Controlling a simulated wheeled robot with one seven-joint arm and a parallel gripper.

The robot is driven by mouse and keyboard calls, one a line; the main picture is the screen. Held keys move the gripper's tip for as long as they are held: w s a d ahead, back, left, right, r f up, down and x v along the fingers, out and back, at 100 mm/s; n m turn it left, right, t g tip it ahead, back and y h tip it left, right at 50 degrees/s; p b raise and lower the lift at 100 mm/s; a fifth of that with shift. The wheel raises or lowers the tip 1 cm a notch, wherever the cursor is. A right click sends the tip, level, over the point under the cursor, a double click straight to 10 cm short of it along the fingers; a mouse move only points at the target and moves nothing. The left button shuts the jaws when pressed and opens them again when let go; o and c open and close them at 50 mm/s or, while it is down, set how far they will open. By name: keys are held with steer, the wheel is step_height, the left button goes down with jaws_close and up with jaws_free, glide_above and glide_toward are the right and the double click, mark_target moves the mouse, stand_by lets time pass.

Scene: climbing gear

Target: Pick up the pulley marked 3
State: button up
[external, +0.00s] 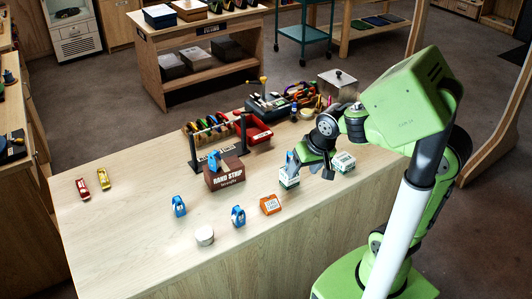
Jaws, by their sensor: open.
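Two blue pulley-like pieces stand on the light wooden counter (110,240): one left of centre (179,206) and one nearer the front edge (238,216). A third blue piece (292,160) shows close beside my gripper, above a small white and green box (288,179). No number can be read on any of them, so I cannot tell which is marked 3. My gripper (313,169) is open, pointing down over the counter's right part. Whether it touches the third blue piece cannot be told.
A brown box marked "HAND STRIP" (224,178), an orange box (270,205) and a round white tin (204,236) stand nearby. Another white and green box (344,162) is right of my gripper. A rack (214,135) stands behind. The front left counter is clear.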

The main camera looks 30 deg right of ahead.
steer(key=w+a+f+m+g+y, duration=0.2)
steer(key=w+a+f, duration=0.1)
steer(key=w+a, duration=0.55)
steer(key=m+g+y+p, duration=0.1)
steer(key=m+g+y, duration=0.1)
steer(key=m+y, duration=0.75)
glide_toward(178, 203)
steer(key=s+a+r, duration=0.3)
steer(key=a+r, duration=0.1)
steer(key=r, duration=0.1)
steer(key=w+f+m, duration=0.1)
steer(key=f, duration=0.2)
steer(key=w+f+m+y, duration=0.1)
steer(key=w+f+m, duration=0.1)
steer(key=f, duration=0.1)
steer(key=w+f+m, duration=0.1)
steer(key=f+m, duration=0.1)
steer(key=f, duration=0.1)
steer(key=shift+w+d+f+t+y, duration=0.15)
steer(key=shift+w+f+t+y, duration=0.1)
steer(key=shift+f+t, duration=0.1)
steer(key=x, duration=0.5)
steer(key=shift+b, duration=0.4)
steer(key=shift+r, duration=0.1)
